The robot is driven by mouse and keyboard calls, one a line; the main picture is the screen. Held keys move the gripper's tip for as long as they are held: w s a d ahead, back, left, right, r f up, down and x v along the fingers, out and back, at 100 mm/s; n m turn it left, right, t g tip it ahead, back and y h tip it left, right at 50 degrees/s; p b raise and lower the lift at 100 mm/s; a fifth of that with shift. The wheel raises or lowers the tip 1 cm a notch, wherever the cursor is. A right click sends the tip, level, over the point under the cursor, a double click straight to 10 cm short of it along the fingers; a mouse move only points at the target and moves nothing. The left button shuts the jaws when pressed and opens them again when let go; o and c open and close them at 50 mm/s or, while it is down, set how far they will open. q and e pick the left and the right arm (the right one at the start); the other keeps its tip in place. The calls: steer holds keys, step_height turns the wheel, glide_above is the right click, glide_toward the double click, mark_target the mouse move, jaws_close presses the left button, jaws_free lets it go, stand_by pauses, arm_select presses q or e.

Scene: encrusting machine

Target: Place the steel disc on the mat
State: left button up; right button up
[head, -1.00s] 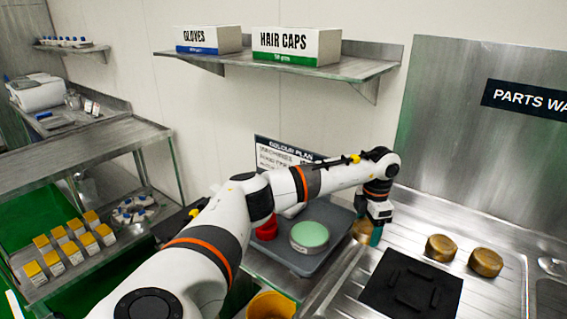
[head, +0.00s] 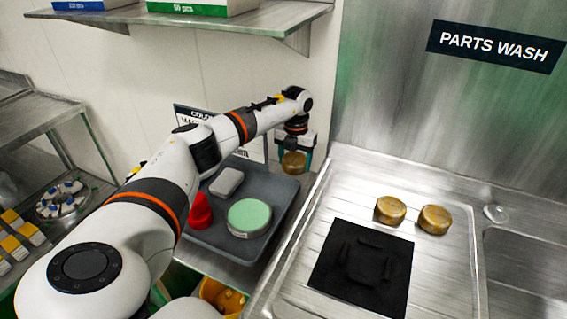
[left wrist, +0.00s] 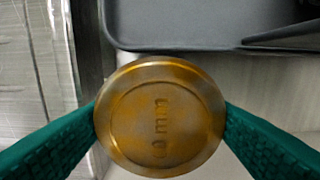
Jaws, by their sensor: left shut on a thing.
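My left gripper (head: 294,160) is shut on a round gold-brown disc (head: 292,166), held in the air near the back right corner of the grey tray. In the left wrist view the disc (left wrist: 160,117) sits between the two green fingers, its flat face with raised marking towards the camera. It looks brass-coloured rather than plain steel. The black mat (head: 335,278) lies on the ribbed steel drainboard, to the right of and nearer than the gripper. It has several raised black ridges and nothing else on it. My right gripper is not in view.
Two gold-brown discs (head: 390,210) stand just behind and right of the mat. The grey tray (head: 285,205) holds a green-topped round dish (head: 249,216), a red piece (head: 199,211) and a pale block (head: 227,182). A sink lies at right.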

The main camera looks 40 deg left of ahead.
mark_target(295, 173)
arm_select(q)
steer(key=shift+f, duration=0.75)
steer(key=shift+w+a+f, duration=0.1)
steer(key=shift+f, duration=0.55)
step_height(295, 173, down, 3)
steer(key=shift+p, duration=0.3)
steer(key=shift+f, duration=0.2)
steer(key=o, duration=0.9)
steer(key=shift+f, duration=0.1)
steer(key=o, duration=0.3)
steer(key=shift+o, duration=0.3)
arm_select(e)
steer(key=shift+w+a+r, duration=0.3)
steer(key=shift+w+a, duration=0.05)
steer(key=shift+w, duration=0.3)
